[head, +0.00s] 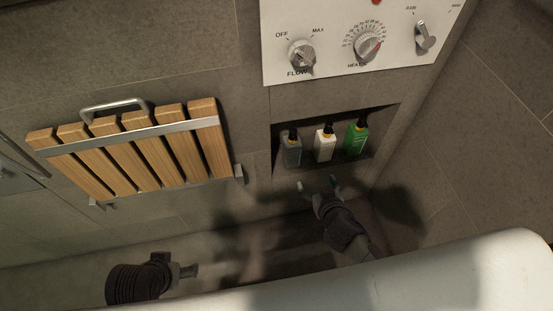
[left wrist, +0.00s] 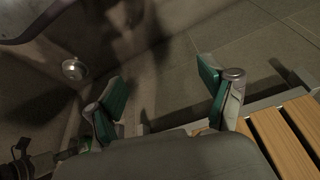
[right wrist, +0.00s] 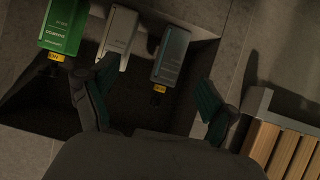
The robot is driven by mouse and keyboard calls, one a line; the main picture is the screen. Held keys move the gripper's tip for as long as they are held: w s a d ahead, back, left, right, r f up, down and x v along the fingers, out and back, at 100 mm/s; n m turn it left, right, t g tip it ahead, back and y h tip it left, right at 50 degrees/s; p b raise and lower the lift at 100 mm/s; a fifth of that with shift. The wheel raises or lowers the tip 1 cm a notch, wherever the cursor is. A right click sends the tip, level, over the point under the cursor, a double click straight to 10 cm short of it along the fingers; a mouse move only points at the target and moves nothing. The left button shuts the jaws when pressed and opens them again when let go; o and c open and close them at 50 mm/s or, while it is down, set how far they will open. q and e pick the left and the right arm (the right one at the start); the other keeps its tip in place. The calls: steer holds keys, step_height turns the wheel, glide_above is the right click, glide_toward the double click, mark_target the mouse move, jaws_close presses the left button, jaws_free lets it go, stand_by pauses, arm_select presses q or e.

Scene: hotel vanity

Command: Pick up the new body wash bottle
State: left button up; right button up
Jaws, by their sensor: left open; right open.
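Three pump bottles stand in a row in a wall niche (head: 282,172): a grey bottle (head: 292,152), a white bottle (head: 325,147) and a green bottle (head: 356,141). I cannot tell from their labels which is the new body wash. In the right wrist view they appear inverted: the green bottle (right wrist: 63,25) at left, the white bottle (right wrist: 118,35) in the middle, the grey bottle (right wrist: 171,55) at right. My right gripper (head: 318,184) is open and empty, just below and in front of the niche. My left gripper (head: 192,271) is open and empty, low at the left.
A folded wooden slat seat (head: 135,150) with a metal handle is on the wall left of the niche. A control panel (head: 350,45) with knobs is above it. A pale rounded surface (head: 450,275) fills the lower right. The niche's walls leave little room around the bottles.

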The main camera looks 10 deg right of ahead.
mark_target(294, 152)
steer(key=shift+t+y, duration=0.3)
steer(key=shift+t, duration=0.4)
steer(key=w+a+b, duration=0.1)
steer(key=w, duration=0.2)
steer(key=w+a+b, duration=0.1)
steer(key=w, duration=0.2)
steer(key=w+b, duration=0.1)
steer(key=w, duration=0.2)
steer(key=shift+w+a, duration=0.15)
steer(key=shift+a, duration=0.25)
steer(key=shift+w+a+f+b, duration=0.1)
steer(key=shift+w+f+b, duration=0.2)
steer(key=shift+w, duration=0.2)
steer(key=b+x, duration=0.1)
steer(key=x, duration=0.3)
steer(key=shift+w+a+f+b, duration=0.2)
steer(key=shift+f+b, duration=0.2)
steer(key=c, duration=0.7)
steer(key=shift+r, duration=0.1)
steer(key=c, duration=0.9)
arm_select(q)
steer(key=w+d+r+t+h, duration=0.2)
steer(key=w+d+r+t, duration=0.2)
steer(key=w+r+t, duration=0.7)
step_height(294, 152, up, 4)
steer(key=shift+w+f+h, duration=0.15)
steer(key=shift+w+h, duration=0.15)
steer(key=shift+w, duration=0.75)
arm_select(e)
steer(key=shift+o, duration=0.2)
